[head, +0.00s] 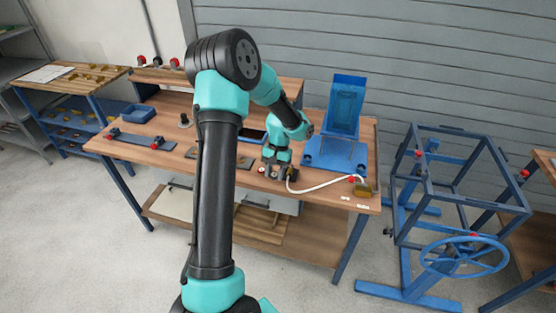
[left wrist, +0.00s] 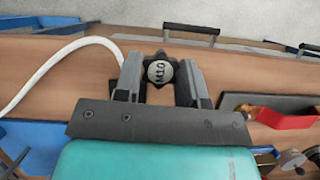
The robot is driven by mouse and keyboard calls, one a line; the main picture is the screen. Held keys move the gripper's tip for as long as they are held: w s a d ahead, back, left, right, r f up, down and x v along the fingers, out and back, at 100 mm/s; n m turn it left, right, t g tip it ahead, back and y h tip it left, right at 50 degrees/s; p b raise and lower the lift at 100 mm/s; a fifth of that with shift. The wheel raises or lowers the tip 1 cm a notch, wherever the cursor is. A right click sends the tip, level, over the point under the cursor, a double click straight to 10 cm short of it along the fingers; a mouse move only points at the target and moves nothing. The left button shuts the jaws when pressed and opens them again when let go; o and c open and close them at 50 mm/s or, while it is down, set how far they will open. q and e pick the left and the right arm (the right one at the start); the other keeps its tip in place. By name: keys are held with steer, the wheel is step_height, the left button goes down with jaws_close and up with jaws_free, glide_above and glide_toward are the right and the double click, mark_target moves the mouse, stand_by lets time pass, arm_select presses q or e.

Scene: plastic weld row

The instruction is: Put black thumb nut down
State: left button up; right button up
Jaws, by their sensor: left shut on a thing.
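The black thumb nut (left wrist: 159,71), a lobed knob with a pale cap marked M10, is between the two fingers of my left gripper (left wrist: 160,80) in the left wrist view. The fingers are shut on it, one at each side, with its marked face towards the camera. In the head view my left gripper (head: 277,172) points down over the front part of the wooden workbench (head: 325,187). The nut is not clear there, and I cannot tell whether it touches the bench top. My right gripper is in neither view.
A white hose (head: 320,186) curves over the bench right of my gripper. A blue stand (head: 345,108) is behind it. A blue plate with red-topped clamps (head: 140,142) lies at the left. In the left wrist view, a red part (left wrist: 285,118) is close right of my gripper.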

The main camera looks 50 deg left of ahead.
arm_select(q)
steer(key=w+a, duration=0.3)
steer(key=a, duration=0.1)
steer(key=w+a+f, duration=0.1)
steer(key=w+a, duration=0.6)
steer(key=a, duration=0.1)
steer(key=shift+w+f, duration=0.25)
steer(key=shift+w, duration=0.1)
steer(key=shift+f, duration=1.75)
steer(key=shift+f, duration=0.5)
